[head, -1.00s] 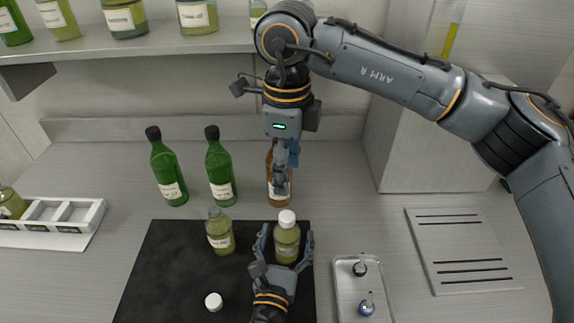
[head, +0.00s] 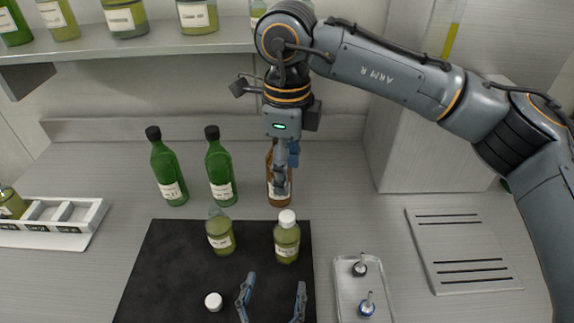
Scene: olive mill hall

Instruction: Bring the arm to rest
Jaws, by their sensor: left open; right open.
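My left gripper (head: 271,297) is open and empty at the bottom of the head view, over the front of the black mat (head: 165,275). A jar with a white cap (head: 287,240) stands upright on the mat, just beyond its fingertips and apart from them. My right gripper (head: 281,178) hangs from the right arm, pointing down in front of the brown bottle (head: 271,197). Its fingers partly cover that bottle; whether they touch it I cannot tell.
An uncapped jar (head: 220,233) and a loose white cap (head: 213,301) are on the mat. Two green bottles (head: 168,172) (head: 220,172) stand behind it. A metal tray (head: 345,290) with small stoppered items lies right, beside a slotted plate (head: 462,250). A white rack (head: 85,215) is left; a shelf (head: 150,46) runs above.

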